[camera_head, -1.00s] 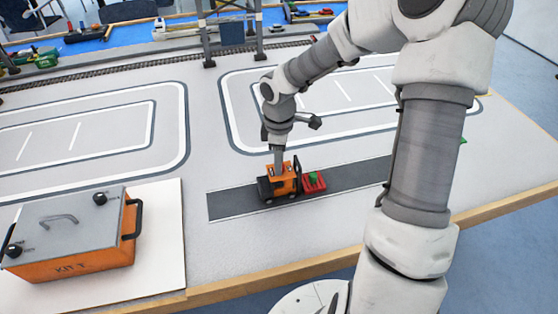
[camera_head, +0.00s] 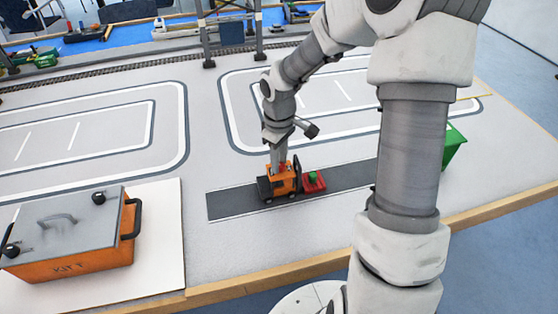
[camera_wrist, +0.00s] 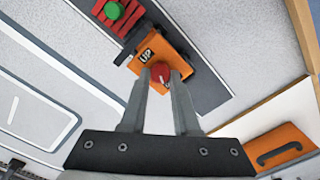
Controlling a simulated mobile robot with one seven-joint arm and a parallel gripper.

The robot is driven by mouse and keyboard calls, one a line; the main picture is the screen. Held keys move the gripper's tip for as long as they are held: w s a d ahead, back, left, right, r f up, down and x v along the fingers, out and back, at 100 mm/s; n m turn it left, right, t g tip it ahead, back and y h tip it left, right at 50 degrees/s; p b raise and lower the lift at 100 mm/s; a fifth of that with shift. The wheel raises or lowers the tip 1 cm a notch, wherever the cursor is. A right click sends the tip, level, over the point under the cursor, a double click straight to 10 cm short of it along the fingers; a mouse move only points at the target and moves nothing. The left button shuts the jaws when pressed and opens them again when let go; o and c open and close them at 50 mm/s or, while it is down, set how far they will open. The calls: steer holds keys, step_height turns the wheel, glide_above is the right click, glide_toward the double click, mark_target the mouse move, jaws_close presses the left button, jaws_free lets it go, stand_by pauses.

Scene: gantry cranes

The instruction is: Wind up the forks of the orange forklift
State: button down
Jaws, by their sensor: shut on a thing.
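The orange forklift (camera_head: 284,184) stands on the dark grey strip (camera_head: 232,205) on the table. The wrist view shows its orange top (camera_wrist: 172,52) with an "UP" label and a red knob (camera_wrist: 160,71). My gripper (camera_head: 276,168) comes down on the forklift from above. In the wrist view its two fingers (camera_wrist: 161,80) are shut on the red knob, one on each side. A red pallet with a green piece (camera_head: 313,179) is at the fork side of the forklift, and it also shows in the wrist view (camera_wrist: 113,12). The forks themselves are hidden.
An orange case with a grey lid (camera_head: 75,250) stands on a white board at the left. A green bin (camera_head: 453,146) is at the right, partly behind my arm. Gantry legs (camera_head: 205,40) stand at the back. White track markings cover open table space.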

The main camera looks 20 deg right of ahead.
steer(key=m, duration=0.4)
steer(key=shift+m+b, duration=0.3)
steer(key=shift+b, duration=0.1)
steer(key=m, duration=0.3)
steer(key=shift+d+m+b, duration=0.15)
steer(key=shift+m+b, duration=0.15)
steer(key=shift+m, duration=0.1)
steer(key=m, duration=0.4)
steer(key=shift+d+m, duration=0.15)
steer(key=shift+m, duration=1.95)
steer(key=c, duration=0.6)
jaws_free()
steer(key=shift+c, duration=0.2)
